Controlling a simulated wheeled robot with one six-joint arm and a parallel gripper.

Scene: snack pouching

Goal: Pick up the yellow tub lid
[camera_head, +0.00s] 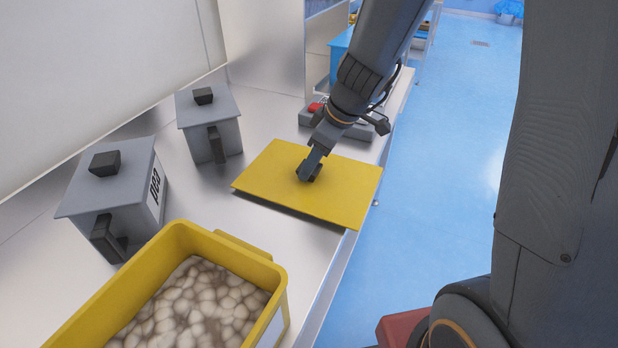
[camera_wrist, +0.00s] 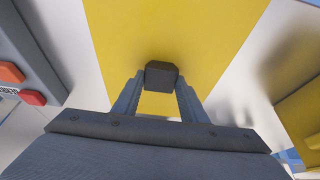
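The yellow tub lid (camera_head: 262,182) is a flat rectangular plate near the right edge of the steel counter. It fills the middle of the wrist view (camera_wrist: 215,35), with its dark knob (camera_wrist: 162,75) at the fingertips. My gripper (camera_head: 309,173) reaches down over the lid's middle. In the wrist view my gripper (camera_wrist: 161,82) has a finger against each side of the knob and looks shut on it. A dark shadow lies under the lid's near edge; I cannot tell whether the lid rests on the counter or is slightly raised.
A yellow tub (camera_head: 273,282) of pale round pieces stands in front. Two grey lidded containers (camera_head: 112,185) (camera_head: 208,118) stand to the left. A grey box with a red button (camera_head: 314,107) lies behind the lid. The blue floor (camera_head: 445,130) is beyond the counter's right edge.

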